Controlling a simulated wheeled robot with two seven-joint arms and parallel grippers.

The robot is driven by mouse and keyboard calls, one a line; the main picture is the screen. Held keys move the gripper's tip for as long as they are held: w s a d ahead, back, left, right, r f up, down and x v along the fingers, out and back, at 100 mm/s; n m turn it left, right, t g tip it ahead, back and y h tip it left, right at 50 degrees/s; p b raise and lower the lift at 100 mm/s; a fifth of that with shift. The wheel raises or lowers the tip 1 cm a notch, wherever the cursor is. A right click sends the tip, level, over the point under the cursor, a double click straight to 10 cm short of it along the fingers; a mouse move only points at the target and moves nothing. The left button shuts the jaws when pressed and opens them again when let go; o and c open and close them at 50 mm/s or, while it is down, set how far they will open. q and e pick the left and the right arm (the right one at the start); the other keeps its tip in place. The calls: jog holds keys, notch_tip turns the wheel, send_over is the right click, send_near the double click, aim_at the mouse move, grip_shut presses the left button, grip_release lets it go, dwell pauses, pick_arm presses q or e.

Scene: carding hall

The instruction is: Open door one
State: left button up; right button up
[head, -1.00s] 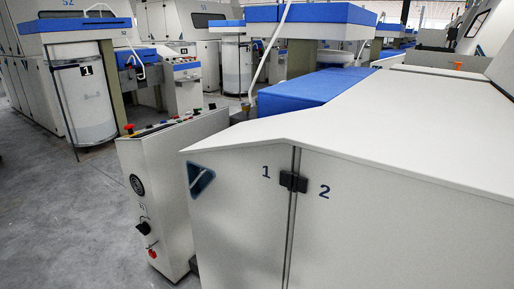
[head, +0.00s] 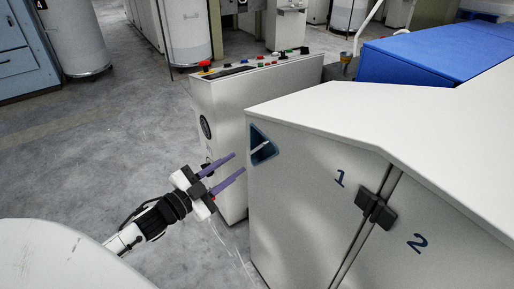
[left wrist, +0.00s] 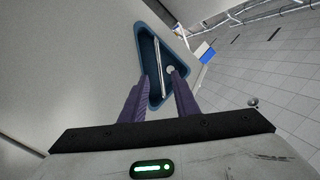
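Door one (head: 300,190) is the light panel marked "1" on the machine's front, left of a vertical seam. It looks closed, flush with door two (head: 440,240). A dark latch block (head: 375,207) sits across the seam. Near door one's upper left corner is a dark blue triangular recess (head: 262,146) with a pale bar across it. My left gripper (head: 239,163) is open, its purple fingers pointing at the recess from the left. In the left wrist view the fingertips (left wrist: 163,80) overlap the recess (left wrist: 152,48), one on each side of the bar (left wrist: 157,65); contact cannot be told. My right gripper is not in view.
A control cabinet (head: 225,115) with buttons on top stands just left of the machine, behind my left gripper. A blue cover (head: 430,55) lies at the back right. Open grey floor (head: 120,130) spreads to the left.

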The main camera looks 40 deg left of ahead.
aim_at(255, 151)
pick_arm(q)
jog(key=w, duration=0.3)
jog(key=w+d, duration=0.1)
jog(key=w, duration=0.6)
jog(key=shift+d, duration=0.25)
jog(key=shift+s, duration=0.1)
jog(key=shift+c, duration=0.4)
grip_shut()
